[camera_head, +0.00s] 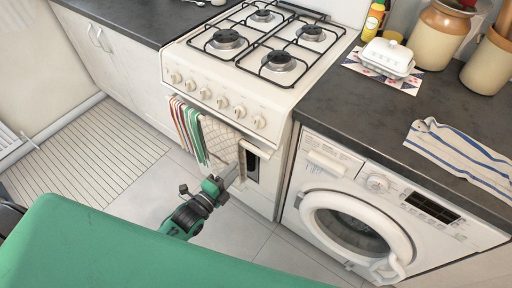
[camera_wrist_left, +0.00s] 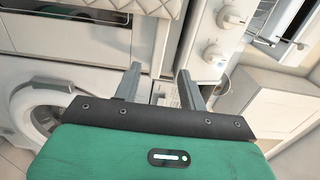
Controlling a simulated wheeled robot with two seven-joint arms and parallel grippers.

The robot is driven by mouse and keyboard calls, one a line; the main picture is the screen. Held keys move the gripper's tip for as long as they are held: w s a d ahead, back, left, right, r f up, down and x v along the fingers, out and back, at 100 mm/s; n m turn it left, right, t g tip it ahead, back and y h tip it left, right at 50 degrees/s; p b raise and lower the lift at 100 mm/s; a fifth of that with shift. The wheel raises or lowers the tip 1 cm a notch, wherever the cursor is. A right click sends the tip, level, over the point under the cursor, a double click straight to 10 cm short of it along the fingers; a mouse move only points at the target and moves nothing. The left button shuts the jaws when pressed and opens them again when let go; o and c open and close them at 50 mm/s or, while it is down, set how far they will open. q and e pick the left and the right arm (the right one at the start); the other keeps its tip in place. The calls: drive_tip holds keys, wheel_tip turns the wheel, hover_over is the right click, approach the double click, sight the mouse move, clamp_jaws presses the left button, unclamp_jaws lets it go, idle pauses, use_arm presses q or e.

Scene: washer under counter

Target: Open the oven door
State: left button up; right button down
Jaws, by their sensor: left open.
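The white oven (camera_head: 262,203) stands under a gas hob, with a row of knobs above its door. Its door looks shut, with part of a dark window (camera_head: 252,167) showing. The white right end of the door handle (camera_head: 259,150) shows above the window; the rest is behind hanging towels. My left gripper (camera_head: 232,174) is in front of the door, below the handle. In the left wrist view, my left gripper (camera_wrist_left: 158,82) has its fingers apart, with pale surfaces behind them. I cannot tell whether it touches the door. My right gripper is out of view.
Striped towels (camera_head: 190,130) and a checked cloth (camera_head: 221,142) hang over the oven front. A washer (camera_head: 322,166) stands to the right under the dark counter (camera_head: 345,105). White cupboards (camera_head: 120,58) are at left. Tiled floor (camera_head: 135,205) lies open before the oven.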

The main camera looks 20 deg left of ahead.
sight(251, 151)
use_arm(q)
drive_tip(key=x, duration=1.1)
drive_tip(key=shift+w+f, duration=0.1)
drive_tip(key=shift+w, duration=0.15)
clamp_jaws()
